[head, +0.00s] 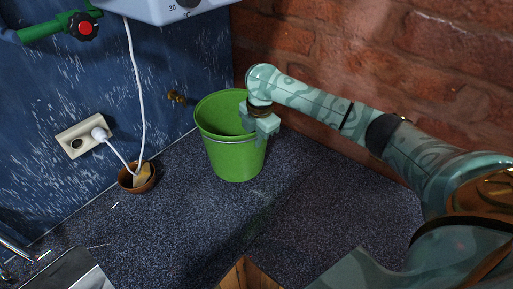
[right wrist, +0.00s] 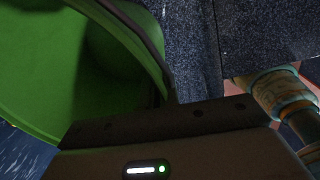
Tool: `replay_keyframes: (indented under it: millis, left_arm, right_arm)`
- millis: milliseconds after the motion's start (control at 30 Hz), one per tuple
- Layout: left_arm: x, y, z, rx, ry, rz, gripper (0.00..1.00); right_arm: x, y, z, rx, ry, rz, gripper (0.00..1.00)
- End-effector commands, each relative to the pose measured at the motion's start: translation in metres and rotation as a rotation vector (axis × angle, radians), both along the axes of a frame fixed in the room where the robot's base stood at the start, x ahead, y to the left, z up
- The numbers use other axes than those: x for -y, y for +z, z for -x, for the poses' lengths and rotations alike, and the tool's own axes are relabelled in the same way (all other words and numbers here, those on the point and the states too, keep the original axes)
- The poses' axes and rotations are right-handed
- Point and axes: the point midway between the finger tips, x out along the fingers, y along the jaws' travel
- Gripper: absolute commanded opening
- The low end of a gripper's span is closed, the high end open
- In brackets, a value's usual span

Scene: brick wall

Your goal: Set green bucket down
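The green bucket (head: 232,155) is at the back of the speckled counter, near the corner of the blue wall and the brick wall. It looks upright or nearly so; whether its base fully touches the counter is hard to tell. My right gripper (head: 261,120) is at the bucket's right rim, one finger inside and one outside, and appears shut on it. In the right wrist view the bucket (right wrist: 50,60) fills the left side, and its dark-edged rim runs into the gripper. The fingertips are mostly hidden there. My left gripper is not in view.
A small brown pot (head: 137,187) stands left of the bucket, with a white cable (head: 137,80) running past it. A wall socket (head: 74,144) and a white heater-like box (head: 165,8) are on the blue wall. The counter (head: 190,225) in front of the bucket is clear.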

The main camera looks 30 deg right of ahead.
Motion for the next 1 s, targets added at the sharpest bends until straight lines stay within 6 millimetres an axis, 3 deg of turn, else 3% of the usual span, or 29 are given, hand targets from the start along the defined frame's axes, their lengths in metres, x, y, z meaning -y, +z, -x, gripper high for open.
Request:
replay_keyframes:
  millis: [300,633,700,733,1000]
  left_arm:
    - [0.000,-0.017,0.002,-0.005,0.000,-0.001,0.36]
    - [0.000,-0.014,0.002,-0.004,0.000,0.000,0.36]
    - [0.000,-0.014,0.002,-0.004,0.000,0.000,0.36]
    - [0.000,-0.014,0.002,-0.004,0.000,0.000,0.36]
    - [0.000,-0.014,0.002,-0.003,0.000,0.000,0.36]
  right_arm:
    - [0.003,-0.038,-0.005,0.001,0.000,0.001,0.00]
    - [0.003,-0.038,-0.005,0.002,-0.001,0.000,0.00]
    - [0.002,-0.039,-0.005,0.001,-0.001,0.000,0.20]
    - [0.003,-0.039,-0.005,0.001,-0.001,0.000,0.25]
    - [0.003,-0.038,-0.005,0.001,0.000,0.001,0.25]
